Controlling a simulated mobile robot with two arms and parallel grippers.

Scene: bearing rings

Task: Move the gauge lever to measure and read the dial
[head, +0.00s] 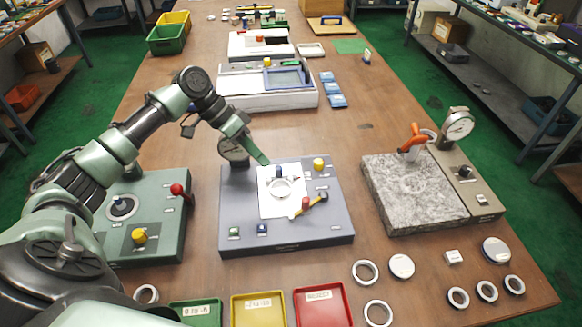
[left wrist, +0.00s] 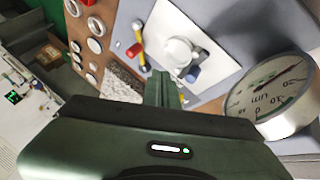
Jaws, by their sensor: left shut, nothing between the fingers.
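The middle grey gauge fixture (head: 240,205) has a white plate with a metal ring (head: 280,188) on it, a blue post behind the ring and a yellow lever (head: 313,206) with a red knob at front right. Its round dial (head: 232,150) is partly hidden behind my left gripper (head: 265,161). In the left wrist view the dial (left wrist: 270,97) shows a µm scale and needle, tilted; I cannot read an exact value. My left gripper, also in the left wrist view (left wrist: 158,76), is shut and empty above the plate's rear edge, apart from the lever. My right gripper is not in view.
A green fixture (head: 165,220) with a red-knobbed lever stands left. A granite stand (head: 410,190) with an orange clamp and another dial (head: 458,125) stands right. Green, yellow (head: 258,310) and red (head: 320,308) trays and loose rings (head: 365,272) lie in front.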

